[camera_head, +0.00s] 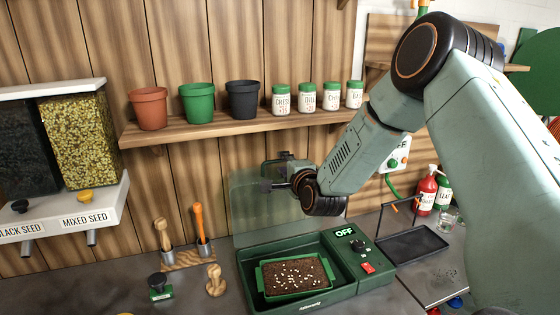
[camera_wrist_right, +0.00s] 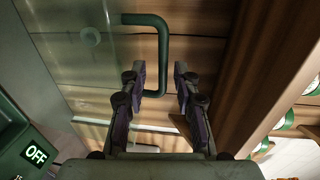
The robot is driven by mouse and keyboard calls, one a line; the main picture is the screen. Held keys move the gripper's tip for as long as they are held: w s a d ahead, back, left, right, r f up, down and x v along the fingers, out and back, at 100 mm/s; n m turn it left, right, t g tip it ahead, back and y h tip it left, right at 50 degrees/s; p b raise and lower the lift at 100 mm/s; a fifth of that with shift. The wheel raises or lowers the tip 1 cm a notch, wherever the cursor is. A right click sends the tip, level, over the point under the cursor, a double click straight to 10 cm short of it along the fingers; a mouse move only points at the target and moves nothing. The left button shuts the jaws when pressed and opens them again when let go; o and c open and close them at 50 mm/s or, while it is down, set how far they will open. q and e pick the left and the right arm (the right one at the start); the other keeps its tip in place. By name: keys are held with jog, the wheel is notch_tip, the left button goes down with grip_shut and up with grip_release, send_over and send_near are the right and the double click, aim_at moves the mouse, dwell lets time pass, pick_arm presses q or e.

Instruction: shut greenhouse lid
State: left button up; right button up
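The greenhouse (camera_head: 345,281) is a dark green box on the bench with a green tray (camera_head: 262,281) of seeded soil inside. Its translucent lid (camera_head: 250,215) stands open, upright at the back; it also shows in the wrist view (camera_wrist_right: 60,45). The lid's green U-shaped handle (camera_wrist_right: 162,45) has its long bar between my right fingertips in the picture. My right gripper (camera_head: 273,172) is at the lid's upper part; in the wrist view its fingers (camera_wrist_right: 160,77) are apart with gaps on both sides of the bar. Contact is not visible. My left gripper is out of view.
A shelf (camera_head: 210,133) with pots and seed jars runs above the lid. Seed dispensers (camera_head: 75,215) hang at left. Hand tools in a wooden holder (camera_head: 190,260) stand left of the greenhouse. A dark tray (camera_head: 410,246) and bottles (camera_head: 427,190) are at right. The control panel display (camera_head: 345,232) reads OFF.

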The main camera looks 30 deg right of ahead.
jog(key=shift+w+a+r, duration=0.1)
jog(key=shift+w, duration=0.85)
jog(key=shift+w+d+f, duration=0.3)
jog(key=shift+w, duration=0.15)
jog(key=shift+s+a+r, duration=0.15)
jog(key=shift+s+r, duration=0.05)
jog(key=c, duration=0.4)
grip_shut()
jog(key=shift+w+f, duration=0.1)
jog(key=shift+w, duration=0.1)
jog(key=shift+s, duration=0.15)
